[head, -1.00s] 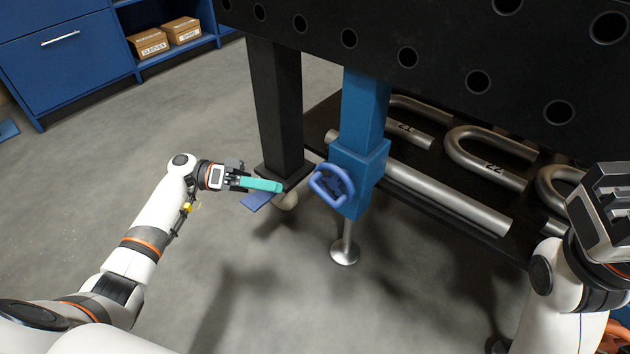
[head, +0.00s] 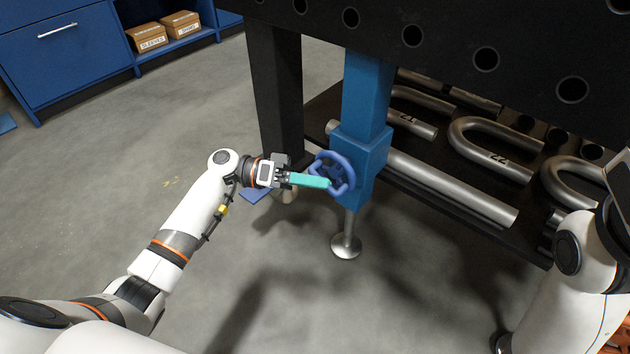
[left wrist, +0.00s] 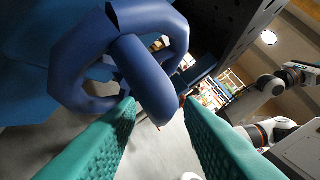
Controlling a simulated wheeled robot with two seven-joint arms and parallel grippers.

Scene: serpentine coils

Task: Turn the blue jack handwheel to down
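The blue jack handwheel (head: 333,172) is mounted on the side of the blue jack leg (head: 360,150) under the black table. My left gripper (head: 325,183) is at the wheel's near left side in the head view. In the left wrist view, its teal fingers (left wrist: 158,108) are spread apart, and part of the handwheel (left wrist: 150,75) lies ahead of and between their tips. I cannot tell whether the fingers touch it. My right arm (head: 565,260) shows at the right edge, but its fingertips are not visible in the head view.
The black table (head: 450,50) overhangs the wheel. A low black shelf (head: 320,118) holds several metal pipes (head: 450,190) to the right. A black leg (head: 275,95) stands behind my left gripper. The jack's round foot (head: 346,246) rests on the floor. Floor to the left is clear.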

